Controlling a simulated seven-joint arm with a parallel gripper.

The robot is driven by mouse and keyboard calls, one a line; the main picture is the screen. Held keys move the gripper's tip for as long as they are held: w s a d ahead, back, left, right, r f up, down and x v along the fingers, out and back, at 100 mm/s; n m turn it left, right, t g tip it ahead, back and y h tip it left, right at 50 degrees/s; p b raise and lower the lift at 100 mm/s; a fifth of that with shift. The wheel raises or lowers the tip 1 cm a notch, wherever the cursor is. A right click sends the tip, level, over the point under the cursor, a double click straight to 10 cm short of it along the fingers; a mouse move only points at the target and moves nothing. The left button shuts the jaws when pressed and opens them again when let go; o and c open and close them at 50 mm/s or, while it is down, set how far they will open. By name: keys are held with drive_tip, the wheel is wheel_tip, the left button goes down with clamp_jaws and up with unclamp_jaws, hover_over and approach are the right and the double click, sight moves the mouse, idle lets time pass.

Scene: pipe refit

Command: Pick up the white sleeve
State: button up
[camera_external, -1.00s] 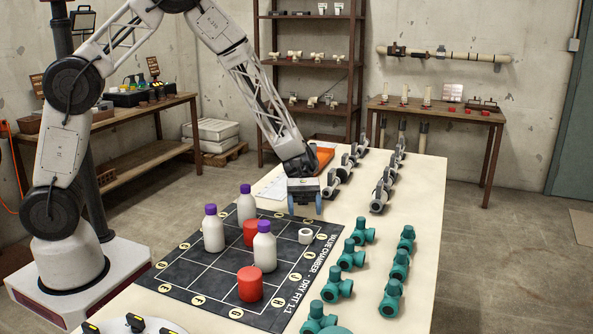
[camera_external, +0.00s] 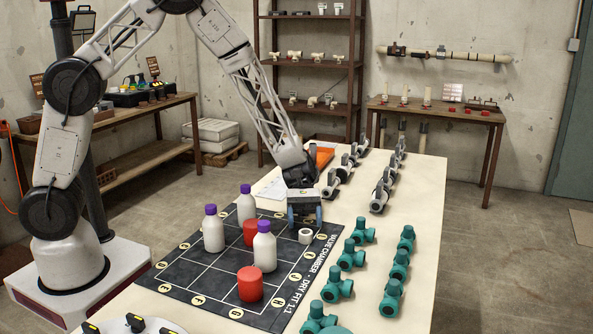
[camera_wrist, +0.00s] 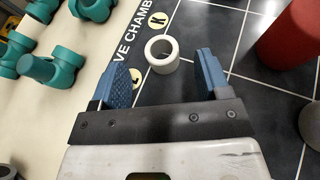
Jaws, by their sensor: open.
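The white sleeve (camera_external: 305,236) is a short hollow ring standing upright near the right edge of the dark grid mat (camera_external: 190,283). In the wrist view the sleeve (camera_wrist: 161,54) shows its open top, close to a yellow letter circle. My gripper (camera_external: 305,222) is open and empty, with its blue fingertips pointing down just behind the sleeve. In the wrist view the two blue fingers of my gripper (camera_wrist: 165,82) are wide apart. The sleeve lies ahead between their lines, nearer the middle, with no contact visible.
White bottles with purple caps (camera_external: 264,246) and red cylinders (camera_external: 250,284) stand on the mat left of the sleeve. Teal pipe fittings (camera_external: 352,256) stand in rows to its right. Grey valve fittings (camera_external: 381,192) stand farther back. A bare table strip borders the mat.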

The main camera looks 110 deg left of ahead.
sight(306, 235)
drive_tip(key=shift+x, duration=1.75)
drive_tip(key=c, duration=1)
drive_tip(key=shift+r, duration=0.2)
wheel_tip(306, 235, up, 10)
drive_tip(key=shift+f, duration=0.15)
